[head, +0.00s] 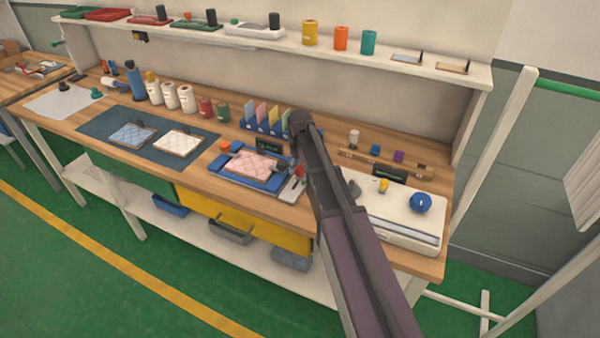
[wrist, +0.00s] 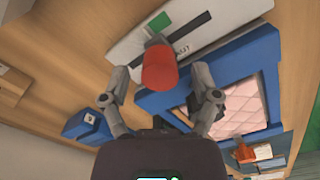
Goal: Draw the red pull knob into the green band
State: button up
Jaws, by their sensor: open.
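The red pull knob (wrist: 158,68) stands on a pale slide plate (wrist: 125,50) in the wrist view. The green band (wrist: 172,23) is a patch on that plate, beyond the knob and apart from it. My gripper (wrist: 158,84) is open, with one finger on each side of the knob. A gap shows between the knob and each finger. In the head view, the red knob (head: 300,171) shows small beside my dark arm, which hides part of the plate (head: 291,191).
A blue frame (head: 225,172) with a pink quilted pad (head: 253,163) lies directly beside the plate. A white machine with a blue ball knob (head: 421,202) stands to the right. Colored cards (head: 262,114) stand behind. A shelf (head: 380,60) runs above the workbench.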

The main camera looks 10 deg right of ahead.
jog(key=shift+f, duration=0.25)
jog(key=shift+c, duration=0.2)
grip_shut()
jog(key=shift+s+a, duration=0.5)
jog(key=shift+s, duration=0.2)
jog(key=shift+o, duration=0.2)
grip_release()
jog(key=shift+w+d, duration=0.15)
jog(key=shift+w, duration=0.05)
